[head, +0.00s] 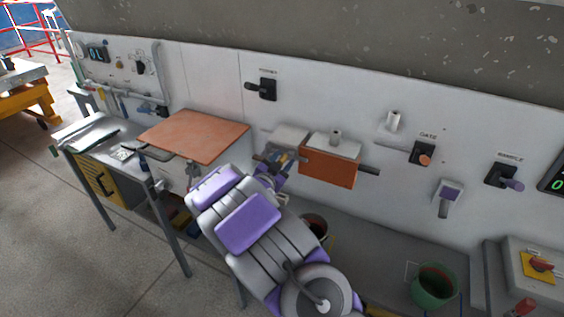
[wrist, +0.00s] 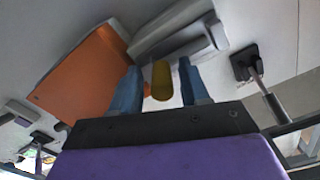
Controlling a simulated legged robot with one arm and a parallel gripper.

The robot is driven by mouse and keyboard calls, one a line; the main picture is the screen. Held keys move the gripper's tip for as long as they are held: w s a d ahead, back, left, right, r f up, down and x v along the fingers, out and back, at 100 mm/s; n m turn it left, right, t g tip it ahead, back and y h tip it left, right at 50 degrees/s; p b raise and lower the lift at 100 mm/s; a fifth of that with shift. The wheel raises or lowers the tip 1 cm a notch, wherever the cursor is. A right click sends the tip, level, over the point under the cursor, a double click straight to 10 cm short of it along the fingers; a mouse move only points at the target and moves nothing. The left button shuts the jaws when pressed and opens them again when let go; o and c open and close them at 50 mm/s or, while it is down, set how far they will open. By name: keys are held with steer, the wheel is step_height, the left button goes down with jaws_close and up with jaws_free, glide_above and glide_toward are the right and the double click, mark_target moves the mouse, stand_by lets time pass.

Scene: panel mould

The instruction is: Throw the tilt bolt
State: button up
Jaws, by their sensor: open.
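An orange-brown block (head: 326,167) with a grey top is mounted on the pale wall panel. A dark rod (head: 369,170) sticks out of its right side. A grey housing (head: 291,135) sits to its left. My gripper (head: 279,158) is at the block's left end, below that housing. In the wrist view, a mustard-yellow cylindrical knob (wrist: 161,80) lies between my two blue fingers, which are apart; I cannot tell whether they touch it. The orange face (wrist: 84,76) and grey housing (wrist: 178,32) lie beyond the fingers. The bolt's link to the knob is hidden.
A black lever switch (head: 266,88) is on the panel above left. A gate switch (head: 423,154) and another lever (head: 503,177) are to the right. An orange-brown board (head: 194,134) lies left of my gripper. A green bucket (head: 434,287) stands low right.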

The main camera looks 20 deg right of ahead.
mark_target(271, 152)
steer(key=shift+a, duration=0.15)
steer(key=c, duration=0.4)
jaws_close()
steer(key=shift+a, duration=0.1)
steer(key=shift+w+a+r+p, duration=0.1)
steer(key=shift+w+a+p, duration=0.7)
steer(key=shift+w+p, duration=0.25)
steer(key=shift+w+a+p, duration=0.8)
steer(key=shift+w+p, duration=0.2)
steer(key=shift+w, duration=0.05)
steer(key=shift+o, duration=2)
jaws_free()
steer(key=shift+w+a, duration=0.1)
steer(key=shift+w, duration=0.05)
